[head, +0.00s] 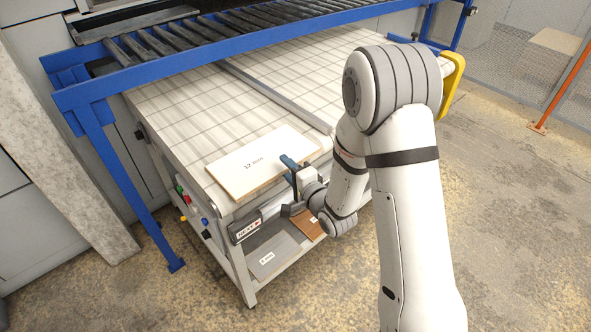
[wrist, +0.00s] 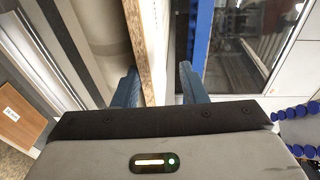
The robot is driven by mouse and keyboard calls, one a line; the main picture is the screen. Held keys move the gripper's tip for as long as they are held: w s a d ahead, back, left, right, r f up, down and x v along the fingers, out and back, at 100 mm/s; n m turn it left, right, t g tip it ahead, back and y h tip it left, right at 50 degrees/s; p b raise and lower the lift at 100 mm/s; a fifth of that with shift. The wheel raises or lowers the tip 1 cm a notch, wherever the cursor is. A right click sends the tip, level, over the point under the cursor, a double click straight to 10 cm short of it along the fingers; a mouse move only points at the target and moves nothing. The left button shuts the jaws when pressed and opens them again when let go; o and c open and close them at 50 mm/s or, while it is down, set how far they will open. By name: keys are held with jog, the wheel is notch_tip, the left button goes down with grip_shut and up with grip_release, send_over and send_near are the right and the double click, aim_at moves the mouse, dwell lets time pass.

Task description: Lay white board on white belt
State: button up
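The white board (head: 255,162), marked "12 mm", lies at the near end of the white belt (head: 190,112), its near edge at or slightly past the belt's end. My gripper (head: 287,164) is at the board's near right edge, one blue finger showing above it. In the wrist view, the board's pale wooden edge (wrist: 148,40) stands between the two blue fingers of my gripper (wrist: 158,82). A gap shows between the board and the right finger; the left finger is close to the board, and I cannot tell whether it touches. The lower finger is hidden in the head view.
A blue-framed roller conveyor (head: 200,42) crosses above the belt's far part. A grey board (head: 272,255) and a brown board (head: 308,226) lie on the shelf below. Coloured buttons (head: 183,200) sit on the left side of the frame. Much of the belt behind the white board is clear.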

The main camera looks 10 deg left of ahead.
jog(key=shift+r, duration=0.1)
dwell(0.3)
jog(key=p, duration=0.3)
jog(key=shift+r+g+h, duration=0.3)
jog(key=g+h+p, duration=0.1)
jog(key=p, duration=0.2)
jog(key=g+h+p, duration=0.1)
jog(key=p, duration=0.2)
jog(key=shift+s+d+r, duration=0.1)
jog(key=shift+d+r, duration=0.05)
jog(key=g+h+p, duration=0.1)
jog(key=p, duration=0.3)
jog(key=g+h+p, duration=0.1)
jog(key=g+p, duration=0.1)
jog(key=p, duration=0.2)
jog(key=shift+s+d+r+h, duration=0.1)
jog(key=shift+s+r+h, duration=0.1)
jog(key=shift+h, duration=0.2)
jog(key=shift+g+h, duration=0.6)
jog(key=shift+g, duration=0.2)
jog(key=shift+s+d+g+h, duration=0.1)
jog(key=shift+d+g+h, duration=0.05)
jog(key=shift+g+h, duration=0.15)
